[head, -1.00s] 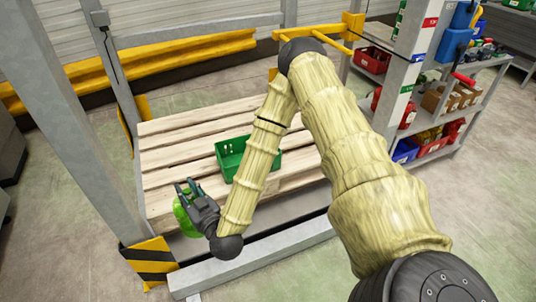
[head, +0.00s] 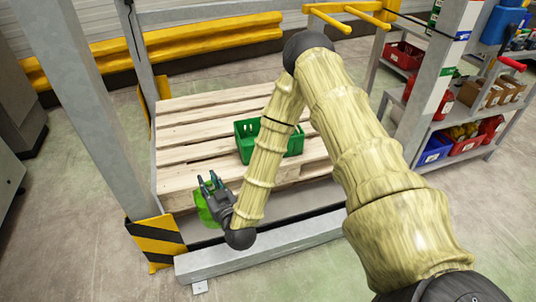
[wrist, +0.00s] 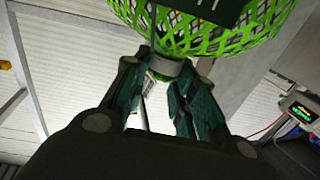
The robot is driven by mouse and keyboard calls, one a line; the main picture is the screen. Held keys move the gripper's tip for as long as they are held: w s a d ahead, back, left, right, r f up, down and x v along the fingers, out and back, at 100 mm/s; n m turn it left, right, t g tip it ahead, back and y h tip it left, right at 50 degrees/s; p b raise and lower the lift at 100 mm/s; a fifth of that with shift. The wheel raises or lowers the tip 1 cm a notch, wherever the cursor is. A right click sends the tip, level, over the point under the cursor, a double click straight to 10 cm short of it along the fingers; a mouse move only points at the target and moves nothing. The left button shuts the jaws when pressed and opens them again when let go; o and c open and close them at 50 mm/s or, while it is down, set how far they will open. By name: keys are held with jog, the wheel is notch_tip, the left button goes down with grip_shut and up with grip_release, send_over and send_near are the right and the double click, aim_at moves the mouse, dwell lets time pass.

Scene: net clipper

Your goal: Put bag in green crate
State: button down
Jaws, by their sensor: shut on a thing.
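The bag is a bright green net (head: 205,212), partly hidden behind my gripper in the head view. In the wrist view the green mesh (wrist: 262,40) fills the top, with a dark label on it and a pale ring-like end near my fingertips. My gripper (head: 208,184) is shut on the bag near the front left of the wooden pallet; its fingers also show in the wrist view (wrist: 174,82). The green crate (head: 243,148) stands on the pallet, behind and to the right of my gripper. My arm hides part of the crate.
The wooden pallet (head: 190,135) has bare slats left of the crate. A grey post with a yellow-black striped foot (head: 156,242) stands at its front left. A grey beam (head: 270,243) runs along the front. Shelves with bins (head: 435,150) stand at the right.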

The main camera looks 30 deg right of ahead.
notch_tip(320, 180, down, 9)
jog(key=w+b, duration=0.2)
jog(key=b, duration=0.4)
jog(key=shift+w+a+b, duration=0.15)
jog(key=shift+w+b, duration=0.05)
jog(key=shift+b, duration=0.2)
